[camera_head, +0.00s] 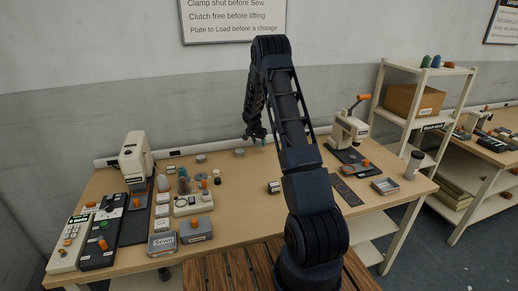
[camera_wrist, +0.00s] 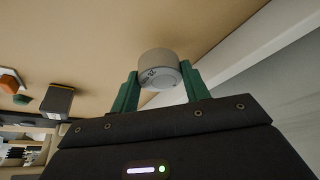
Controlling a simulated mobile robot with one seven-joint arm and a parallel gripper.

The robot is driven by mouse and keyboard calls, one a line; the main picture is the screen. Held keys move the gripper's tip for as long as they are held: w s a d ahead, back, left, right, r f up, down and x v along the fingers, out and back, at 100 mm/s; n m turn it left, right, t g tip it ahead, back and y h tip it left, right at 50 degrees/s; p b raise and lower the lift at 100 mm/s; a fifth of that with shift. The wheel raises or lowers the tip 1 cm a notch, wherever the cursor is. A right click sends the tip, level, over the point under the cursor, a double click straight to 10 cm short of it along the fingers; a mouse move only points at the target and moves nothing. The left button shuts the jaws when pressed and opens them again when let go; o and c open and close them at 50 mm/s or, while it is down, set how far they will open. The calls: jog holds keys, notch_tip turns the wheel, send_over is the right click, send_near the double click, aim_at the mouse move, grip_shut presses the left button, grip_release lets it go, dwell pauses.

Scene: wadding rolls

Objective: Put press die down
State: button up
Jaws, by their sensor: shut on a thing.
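My gripper (camera_wrist: 159,72) has its two green fingers shut on a short grey cylinder, the press die (camera_wrist: 158,70), in the wrist view. The die has small dark lettering on its side. In the head view my gripper (camera_head: 255,138) is low over the back middle of the table, near the wall.
The wooden table (camera_head: 250,215) has bare room in front of the gripper. A cream machine (camera_head: 136,160), control boxes and small parts crowd its left side. A press with an orange handle (camera_head: 350,128) stands right. A cup (camera_head: 413,165) is near the right edge.

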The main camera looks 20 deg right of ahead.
aim_at(259, 147)
jog(key=shift+f, duration=1.8)
jog(key=shift+f, duration=0.15)
jog(key=o, duration=1.2)
